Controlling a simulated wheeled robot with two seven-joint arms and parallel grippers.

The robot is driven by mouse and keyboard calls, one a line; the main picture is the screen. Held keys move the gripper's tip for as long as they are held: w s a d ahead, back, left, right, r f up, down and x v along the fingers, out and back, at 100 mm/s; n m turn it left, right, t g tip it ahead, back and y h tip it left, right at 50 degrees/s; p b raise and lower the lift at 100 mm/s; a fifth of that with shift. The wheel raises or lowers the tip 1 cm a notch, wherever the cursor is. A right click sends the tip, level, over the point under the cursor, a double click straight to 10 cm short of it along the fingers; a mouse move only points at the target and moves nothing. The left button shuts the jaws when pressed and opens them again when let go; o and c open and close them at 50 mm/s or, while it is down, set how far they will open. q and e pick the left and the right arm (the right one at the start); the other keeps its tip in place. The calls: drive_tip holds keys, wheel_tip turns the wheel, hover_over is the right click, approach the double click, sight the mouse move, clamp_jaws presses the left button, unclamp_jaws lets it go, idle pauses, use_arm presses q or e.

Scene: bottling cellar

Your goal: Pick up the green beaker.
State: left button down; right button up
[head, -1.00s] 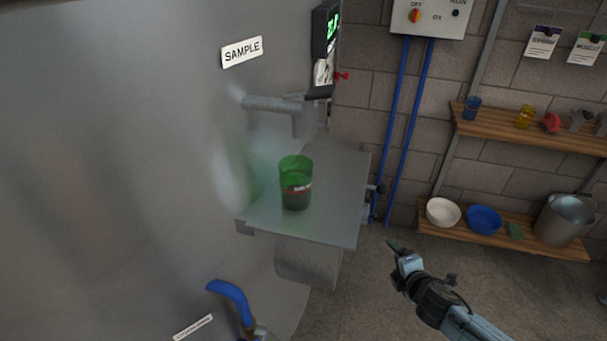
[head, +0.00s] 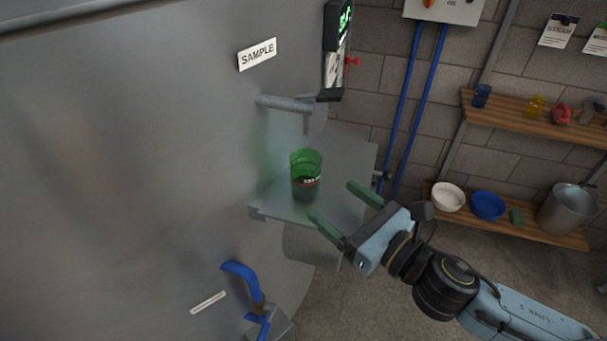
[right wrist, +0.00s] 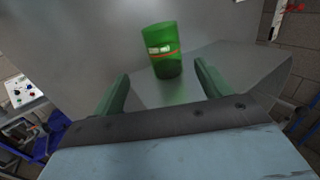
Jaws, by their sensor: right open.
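The green beaker (head: 306,174) is see-through, with a small label band, and stands upright on a grey metal shelf (head: 345,160) fixed to the big steel tank. It also shows in the right wrist view (right wrist: 164,50), ahead of the fingers and roughly between their lines. My right gripper (head: 338,206) is open and empty, with green fingers. It is to the lower right of the beaker in the head view, apart from it and pointing toward it. In the right wrist view its fingers (right wrist: 163,83) are spread on either side. My left gripper is not in view.
A steel spout (head: 285,103) and a dark display (head: 337,50) are on the tank near the beaker. A blue-handled valve (head: 243,280) sits lower on the tank. Wooden wall shelves at right hold a white bowl (head: 448,197), a blue bowl (head: 487,206) and a bucket (head: 566,208).

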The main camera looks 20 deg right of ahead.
sight(314, 185)
drive_tip(key=p+x, duration=0.1)
drive_tip(key=x, duration=0.5)
drive_tip(key=shift+w, duration=0.1)
drive_tip(key=x, duration=0.1)
drive_tip(key=p+x, duration=0.1)
drive_tip(key=x, duration=0.2)
drive_tip(key=shift+w+d+r+p, duration=0.15)
drive_tip(key=shift+w+d+p, duration=0.1)
drive_tip(key=shift+p, duration=0.1)
drive_tip(key=shift+w+a, duration=0.3)
drive_tip(key=shift+w, duration=0.15)
drive_tip(key=c, duration=1.2)
